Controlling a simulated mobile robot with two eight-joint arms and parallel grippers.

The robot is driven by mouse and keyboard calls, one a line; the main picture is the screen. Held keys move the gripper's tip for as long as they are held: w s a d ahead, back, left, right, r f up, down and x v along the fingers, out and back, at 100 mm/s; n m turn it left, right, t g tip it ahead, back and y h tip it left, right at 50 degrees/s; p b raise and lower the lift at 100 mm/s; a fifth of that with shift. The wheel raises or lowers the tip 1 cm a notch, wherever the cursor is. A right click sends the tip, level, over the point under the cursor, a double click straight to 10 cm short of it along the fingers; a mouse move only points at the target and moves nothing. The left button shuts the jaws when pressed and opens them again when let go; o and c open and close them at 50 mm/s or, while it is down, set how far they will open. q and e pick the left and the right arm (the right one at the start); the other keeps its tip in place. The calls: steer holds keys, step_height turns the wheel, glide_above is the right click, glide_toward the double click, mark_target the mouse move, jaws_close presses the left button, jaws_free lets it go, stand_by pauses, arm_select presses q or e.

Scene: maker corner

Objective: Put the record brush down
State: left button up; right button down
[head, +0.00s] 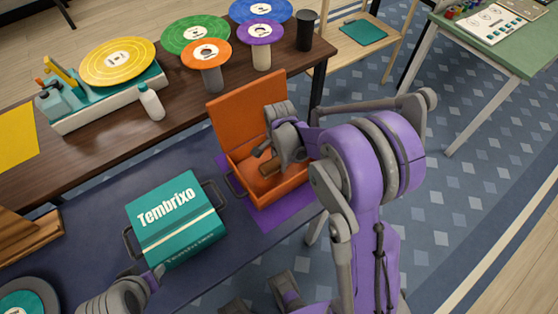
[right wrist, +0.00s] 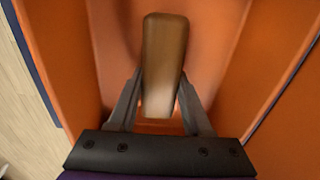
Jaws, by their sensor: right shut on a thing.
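The record brush, a brown wooden block, shows in the right wrist view (right wrist: 163,60) between the two fingers of my right gripper (right wrist: 160,88). In the head view the brush (head: 270,166) is partly hidden by my right gripper (head: 266,153), which reaches down into an open orange case (head: 282,192). The gripper is shut on the brush, inside the case walls. I cannot tell whether the brush touches the case floor. My left gripper (head: 122,295) is at the lower left, near the teal Tembrixo case; its fingers do not show clearly.
The closed teal case (head: 178,222) stands left of the orange case on the dark blue table (head: 85,190). A purple mat (head: 285,220) lies under the orange case. Behind is a brown table (head: 105,140) with coloured discs, a white bottle (head: 151,102) and a black cup (head: 305,30).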

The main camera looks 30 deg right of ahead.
steer(key=shift+f, duration=0.25)
steer(key=shift+c, duration=1.7)
jaws_free()
steer(key=shift+r, duration=0.1)
steer(key=shift+r, duration=0.1)
steer(key=shift+r, duration=0.25)
step_height(320, 180, up, 11)
steer(key=shift+f+p, duration=0.1)
steer(key=shift+p, duration=0.65)
steer(key=s+a+r+n+t, duration=0.1)
steer(key=s+a+n, duration=0.3)
steer(key=s+n, duration=0.4)
steer(key=s+a+r+n+t, duration=0.1)
steer(key=s+a+n+t, duration=0.3)
steer(key=s+n, duration=0.5)
